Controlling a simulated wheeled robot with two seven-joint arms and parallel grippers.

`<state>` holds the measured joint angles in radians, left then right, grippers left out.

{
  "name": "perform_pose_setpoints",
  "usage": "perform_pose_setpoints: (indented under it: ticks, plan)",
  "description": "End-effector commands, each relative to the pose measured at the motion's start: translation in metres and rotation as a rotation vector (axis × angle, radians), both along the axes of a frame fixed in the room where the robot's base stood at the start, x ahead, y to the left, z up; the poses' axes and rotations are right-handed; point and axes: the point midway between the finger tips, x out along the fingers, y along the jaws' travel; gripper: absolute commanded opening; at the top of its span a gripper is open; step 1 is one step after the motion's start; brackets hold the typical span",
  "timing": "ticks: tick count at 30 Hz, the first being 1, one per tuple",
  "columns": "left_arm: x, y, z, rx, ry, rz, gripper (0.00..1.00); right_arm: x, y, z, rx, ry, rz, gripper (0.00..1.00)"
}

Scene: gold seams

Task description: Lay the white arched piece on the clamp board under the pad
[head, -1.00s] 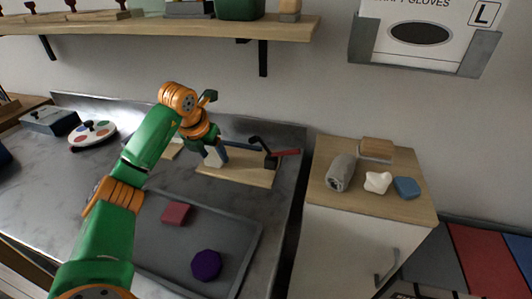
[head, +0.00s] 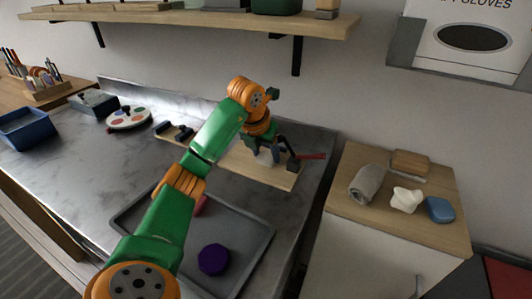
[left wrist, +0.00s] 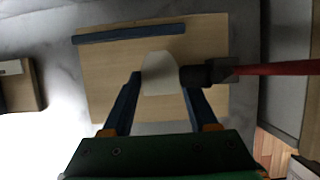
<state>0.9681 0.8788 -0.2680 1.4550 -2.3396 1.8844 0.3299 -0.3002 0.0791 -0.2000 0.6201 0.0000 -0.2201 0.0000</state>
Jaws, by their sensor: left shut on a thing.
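The white arched piece (head: 265,159) is between the fingers of my left gripper (head: 262,149), over the pale wooden clamp board (head: 284,179). In the left wrist view the white piece (left wrist: 162,74) has its rounded end facing the blue bar (left wrist: 128,33) on the board (left wrist: 100,72). My left gripper (left wrist: 163,85) is shut on it. The clamp's black pad (left wrist: 205,73) is at the piece's right edge; I cannot tell whether it is above or touching it. Whether the piece touches the board is unclear. My right gripper is not in view.
The clamp's red handle (head: 312,156) sticks out right. A grey tray (head: 255,255) with a purple octagonal piece (head: 213,260) lies in front. A shelf (head: 230,22) hangs above.

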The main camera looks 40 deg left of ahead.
Motion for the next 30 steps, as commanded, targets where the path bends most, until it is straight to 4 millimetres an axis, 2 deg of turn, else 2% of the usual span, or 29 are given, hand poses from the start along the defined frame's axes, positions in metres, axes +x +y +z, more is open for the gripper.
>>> perform_pose_setpoints:
  ticks: [2,3,6,14,17,22,24,27,30]
  plan:
    - [0.000,0.000,-0.003,0.000,0.000,-0.001,0.00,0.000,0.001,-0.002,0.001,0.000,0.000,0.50]
    - [0.000,0.000,-0.003,0.000,0.000,-0.001,0.65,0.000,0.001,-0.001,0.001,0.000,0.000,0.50]
    - [0.000,0.000,-0.002,0.000,0.000,-0.001,0.89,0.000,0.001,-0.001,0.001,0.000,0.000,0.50]
    - [0.000,0.000,-0.002,0.000,0.000,-0.001,0.89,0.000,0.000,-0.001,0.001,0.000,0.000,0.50]
    - [-0.002,0.000,0.008,0.001,-0.003,-0.001,0.89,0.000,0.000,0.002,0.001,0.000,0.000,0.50]
    - [-0.018,-0.005,0.052,0.004,-0.007,-0.001,0.89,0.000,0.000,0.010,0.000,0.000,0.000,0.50]
    - [-0.027,-0.006,0.076,0.007,-0.004,0.001,0.89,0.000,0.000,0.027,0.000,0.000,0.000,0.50]
    - [-0.035,-0.010,0.097,0.005,-0.004,0.000,0.89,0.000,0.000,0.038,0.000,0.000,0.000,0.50]
    - [-0.041,-0.013,0.108,0.002,-0.002,-0.001,0.89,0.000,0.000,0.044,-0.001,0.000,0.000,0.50]
